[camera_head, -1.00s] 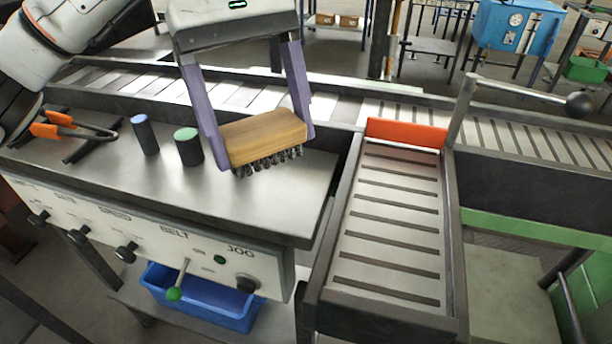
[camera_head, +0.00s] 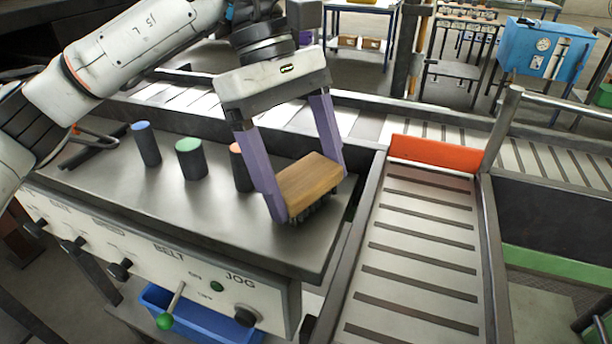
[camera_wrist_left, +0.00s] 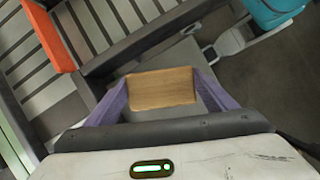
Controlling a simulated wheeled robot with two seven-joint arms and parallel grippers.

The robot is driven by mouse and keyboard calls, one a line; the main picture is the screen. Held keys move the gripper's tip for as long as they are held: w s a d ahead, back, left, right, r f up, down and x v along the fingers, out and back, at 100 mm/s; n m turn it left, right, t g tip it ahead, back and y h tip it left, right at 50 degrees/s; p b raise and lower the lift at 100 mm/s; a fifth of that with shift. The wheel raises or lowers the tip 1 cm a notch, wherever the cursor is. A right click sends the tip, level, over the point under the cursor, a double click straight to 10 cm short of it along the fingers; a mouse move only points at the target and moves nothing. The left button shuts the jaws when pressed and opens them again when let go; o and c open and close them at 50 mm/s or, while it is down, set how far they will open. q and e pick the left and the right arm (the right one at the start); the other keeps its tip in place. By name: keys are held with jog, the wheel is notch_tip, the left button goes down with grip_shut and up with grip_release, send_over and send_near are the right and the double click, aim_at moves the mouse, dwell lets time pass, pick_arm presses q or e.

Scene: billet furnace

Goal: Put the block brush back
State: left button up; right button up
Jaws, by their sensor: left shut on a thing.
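The block brush (camera_head: 309,188) has a wooden block and dark bristles pointing down. My left gripper (camera_head: 314,190) is shut on it, with one purple finger at each end of the block. The brush is at the right end of the grey control bench top (camera_head: 220,222); I cannot tell whether the bristles touch the surface. In the left wrist view the wooden block (camera_wrist_left: 161,89) sits between the two purple fingers. My right gripper is not in view.
Blue-topped (camera_head: 146,145), green-topped (camera_head: 191,160) and orange-topped (camera_head: 241,168) dark cylinders stand left of the brush. A slatted conveyor (camera_head: 420,255) with an orange end plate (camera_head: 432,154) lies to the right. A blue bin (camera_head: 205,318) sits below the bench.

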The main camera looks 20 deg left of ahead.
pick_arm(q)
jog(key=shift+f, duration=0.2)
jog(key=shift+f, duration=0.15)
jog(key=o, duration=1.2)
jog(key=shift+o, duration=0.2)
jog(key=p+v, duration=0.1)
jog(key=v, duration=1.1)
jog(key=shift+d, duration=0.1)
